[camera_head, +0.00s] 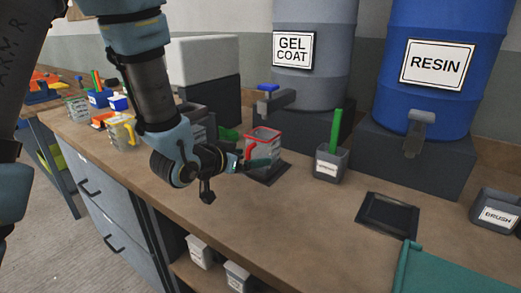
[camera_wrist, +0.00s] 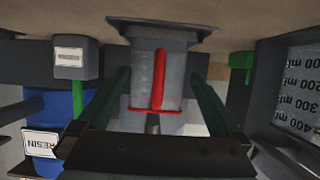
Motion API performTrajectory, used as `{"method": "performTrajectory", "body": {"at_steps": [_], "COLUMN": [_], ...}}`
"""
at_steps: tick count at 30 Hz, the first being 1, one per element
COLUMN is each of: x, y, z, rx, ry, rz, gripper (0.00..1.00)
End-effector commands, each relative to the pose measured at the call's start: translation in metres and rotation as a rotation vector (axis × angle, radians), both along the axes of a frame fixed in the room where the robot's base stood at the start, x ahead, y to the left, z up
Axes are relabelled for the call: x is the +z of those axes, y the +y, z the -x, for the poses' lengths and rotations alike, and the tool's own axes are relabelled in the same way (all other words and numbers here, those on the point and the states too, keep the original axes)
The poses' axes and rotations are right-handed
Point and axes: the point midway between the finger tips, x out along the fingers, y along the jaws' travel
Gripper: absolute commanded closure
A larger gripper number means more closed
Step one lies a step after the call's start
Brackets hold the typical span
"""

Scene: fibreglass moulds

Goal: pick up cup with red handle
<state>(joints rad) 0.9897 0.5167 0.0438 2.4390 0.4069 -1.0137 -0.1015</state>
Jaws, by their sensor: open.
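The cup with the red handle (camera_head: 264,137) is a clear-grey cup with a red rim, standing upright on a dark square pad (camera_head: 270,175) below the gel coat barrel. My gripper (camera_head: 256,160) is right at the cup, with one dark green finger across its front in the head view. The wrist view is upside down. There, the cup (camera_wrist: 142,88) and its red handle lie between the two open fingers of my gripper (camera_wrist: 160,82), the handle facing the camera. Gaps appear on both sides; I cannot tell whether either finger touches the cup.
The gel coat barrel (camera_head: 315,60) and resin barrel (camera_head: 437,60) stand behind. A grey holder (camera_head: 329,167) with a green stick is to the right. A dark flat tray (camera_head: 387,214) lies front right. A marked measuring container (camera_wrist: 298,95) is close beside my gripper.

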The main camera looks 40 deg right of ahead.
Motion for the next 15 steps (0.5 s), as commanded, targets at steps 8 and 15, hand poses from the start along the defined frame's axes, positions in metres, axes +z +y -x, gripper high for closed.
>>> {"method": "performTrajectory", "body": {"at_steps": [8, 15], "x": [-0.003, -0.015], "y": [-0.024, -0.049], "z": [-0.005, -0.011], "rx": [-0.001, 0.0], "ry": [0.0, -0.001], "rz": [-0.002, -0.001], "gripper": [0.0, 0.0]}}
